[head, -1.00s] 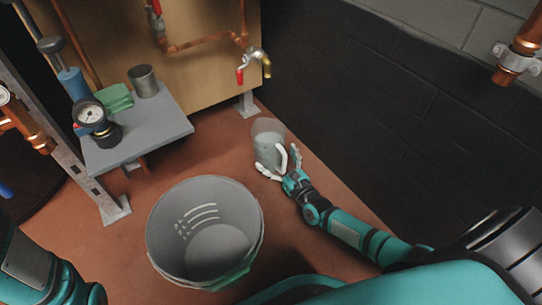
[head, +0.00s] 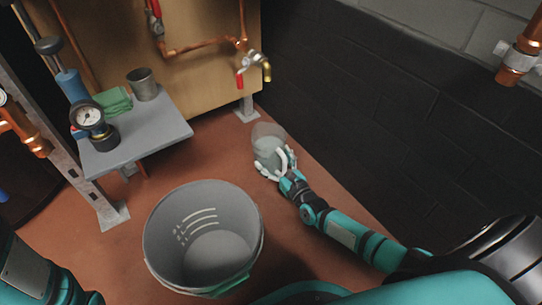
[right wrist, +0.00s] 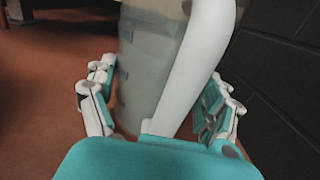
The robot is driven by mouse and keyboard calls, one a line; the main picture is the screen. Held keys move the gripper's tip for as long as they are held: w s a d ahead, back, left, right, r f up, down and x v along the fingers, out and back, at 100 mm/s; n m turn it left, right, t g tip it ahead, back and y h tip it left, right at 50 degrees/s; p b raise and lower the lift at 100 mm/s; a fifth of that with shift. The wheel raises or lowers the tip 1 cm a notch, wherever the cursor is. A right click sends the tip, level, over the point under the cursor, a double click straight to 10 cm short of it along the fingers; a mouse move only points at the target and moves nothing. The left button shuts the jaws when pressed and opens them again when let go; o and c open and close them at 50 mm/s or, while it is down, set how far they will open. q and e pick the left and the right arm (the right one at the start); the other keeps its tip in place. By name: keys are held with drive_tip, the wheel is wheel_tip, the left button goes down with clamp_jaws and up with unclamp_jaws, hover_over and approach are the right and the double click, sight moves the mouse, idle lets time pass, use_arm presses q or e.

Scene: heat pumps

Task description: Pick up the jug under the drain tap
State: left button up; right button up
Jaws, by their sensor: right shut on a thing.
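The jug (head: 268,136) is clear with a white handle and stands near the dark wall, below and slightly right of the drain tap (head: 256,65). The tap has a red lever and a brass spout. My right gripper (head: 275,168) is shut on the jug from the near side. In the right wrist view the jug (right wrist: 140,75) fills the space between the fingers (right wrist: 157,105), with its white handle in front. I cannot tell whether its base touches the floor. My left gripper is out of view; only part of my left arm shows at the lower left.
A grey bucket (head: 153,255) stands on the floor in front of me. A grey shelf (head: 150,135) at left holds a metal cup (head: 143,84), green cloth (head: 113,101) and gauge (head: 88,117). The dark wall (head: 370,110) is close on the right.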

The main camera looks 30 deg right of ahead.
drive_tip(key=shift+r, duration=0.25)
